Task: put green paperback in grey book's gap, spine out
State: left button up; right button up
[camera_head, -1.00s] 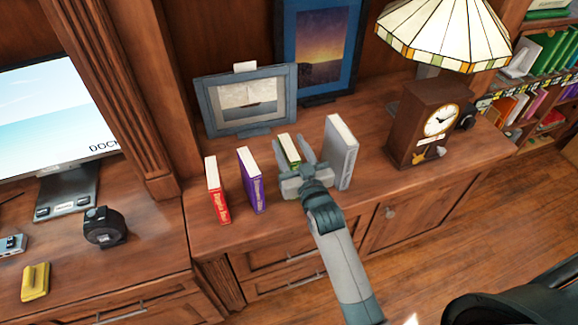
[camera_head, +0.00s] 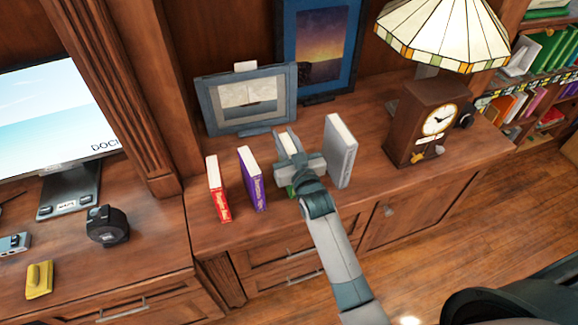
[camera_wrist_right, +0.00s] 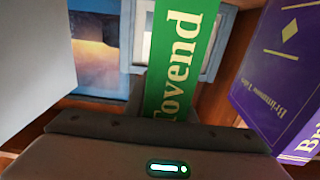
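The green paperback (camera_head: 291,190) stands on the cabinet top between the purple and grey books, mostly hidden by my right gripper. In the right wrist view its green spine (camera_wrist_right: 180,65), lettered "Tovend", faces the camera. My right gripper (camera_head: 288,142) has its fingers close along both sides of the book and looks shut on it; the fingertips do not show in the wrist view. The grey book (camera_head: 341,152) stands upright to the right, apart from the gripper; its pale side (camera_wrist_right: 30,60) fills the wrist view's left. No gap tied to it is identifiable. My left gripper is not in view.
A purple book (camera_head: 252,180) and a red book (camera_head: 218,188) stand to the left. Picture frames (camera_head: 250,98) stand behind. A clock (camera_head: 425,125) and a lamp (camera_head: 440,35) are to the right, with a filled bookcase (camera_head: 540,75) beyond.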

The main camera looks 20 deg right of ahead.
grip_shut()
jog(key=shift+r, duration=0.1)
